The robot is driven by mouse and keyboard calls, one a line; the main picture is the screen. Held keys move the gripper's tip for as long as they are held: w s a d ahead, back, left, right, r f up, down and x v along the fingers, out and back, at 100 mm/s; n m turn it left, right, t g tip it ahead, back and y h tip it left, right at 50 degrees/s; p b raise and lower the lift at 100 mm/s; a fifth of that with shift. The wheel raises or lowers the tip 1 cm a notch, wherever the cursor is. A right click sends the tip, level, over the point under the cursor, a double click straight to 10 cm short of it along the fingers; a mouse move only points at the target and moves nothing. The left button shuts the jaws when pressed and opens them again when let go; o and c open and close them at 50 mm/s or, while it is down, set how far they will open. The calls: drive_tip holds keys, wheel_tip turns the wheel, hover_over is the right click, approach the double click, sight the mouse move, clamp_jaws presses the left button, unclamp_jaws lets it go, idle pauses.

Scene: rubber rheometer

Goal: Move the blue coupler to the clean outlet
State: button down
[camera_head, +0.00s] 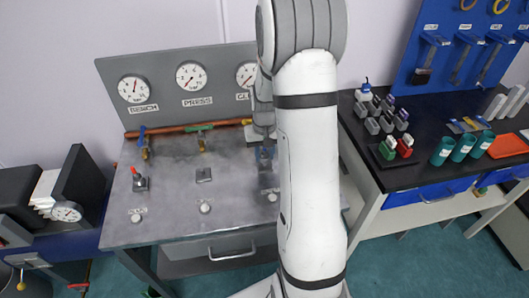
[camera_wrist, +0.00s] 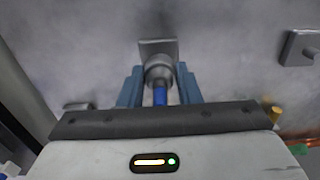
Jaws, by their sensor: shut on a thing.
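The blue coupler (camera_wrist: 160,96) shows in the wrist view as a blue part between my two fingers. My gripper (camera_wrist: 160,80) is shut on it. A silver cylinder (camera_wrist: 159,68) lies at the fingertips, in line with the coupler and against a square grey plate (camera_wrist: 158,46). I cannot tell whether coupler and outlet are fully joined. In the head view my gripper (camera_head: 265,155) points down at the right part of the grey bench, below the partly hidden gauge (camera_head: 246,74) whose label starts with "CL". My arm hides much of that station.
The bench (camera_head: 240,215) also carries the press outlet plate (camera_head: 203,174), bare, and a red-topped fitting (camera_head: 138,179) at the bench station. Blue (camera_head: 143,137) and green (camera_head: 199,129) valve handles stand behind. A black table (camera_head: 410,175) with small blocks and cups is on the right.

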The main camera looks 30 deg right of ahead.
drive_tip(key=shift+f+b, duration=0.7)
drive_tip(key=shift+f, duration=0.3)
drive_tip(key=c, duration=1)
unclamp_jaws()
drive_tip(key=shift+o, duration=0.2)
drive_tip(key=shift+r, duration=0.1)
drive_tip(key=shift+r+p, duration=1.7)
drive_tip(key=shift+r, duration=0.75)
